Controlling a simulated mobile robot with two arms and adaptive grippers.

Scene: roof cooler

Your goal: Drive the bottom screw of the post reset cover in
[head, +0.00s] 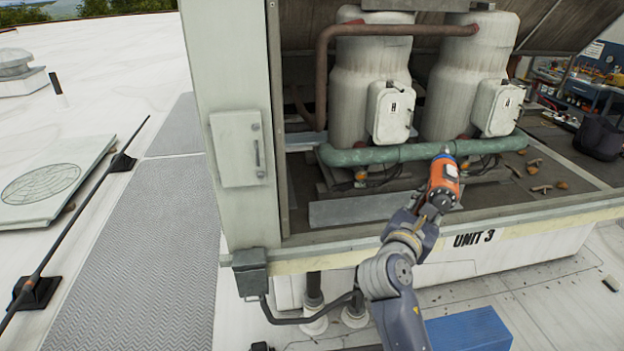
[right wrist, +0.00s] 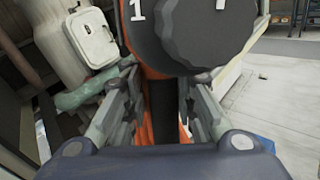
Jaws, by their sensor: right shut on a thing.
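My right gripper (head: 437,200) is shut on an orange and black power screwdriver (head: 443,179), whose nose points up and away, in front of the green pipe. In the right wrist view, the fingers grip the orange body (right wrist: 160,110), and a large dark numbered dial (right wrist: 200,30) fills the top. A pale grey-green box with a cover (head: 237,149) is mounted on the unit's corner post (head: 225,60), well left of the tool; I take it for the post reset cover. My left gripper is out of view.
Two compressors (head: 362,80) with white terminal covers (head: 390,112) stand inside the unit behind a green pipe (head: 360,156). A dark junction box (head: 250,271) hangs below the post. A grey walkway (head: 140,240) and roof lie left. A blue block (head: 468,330) lies below.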

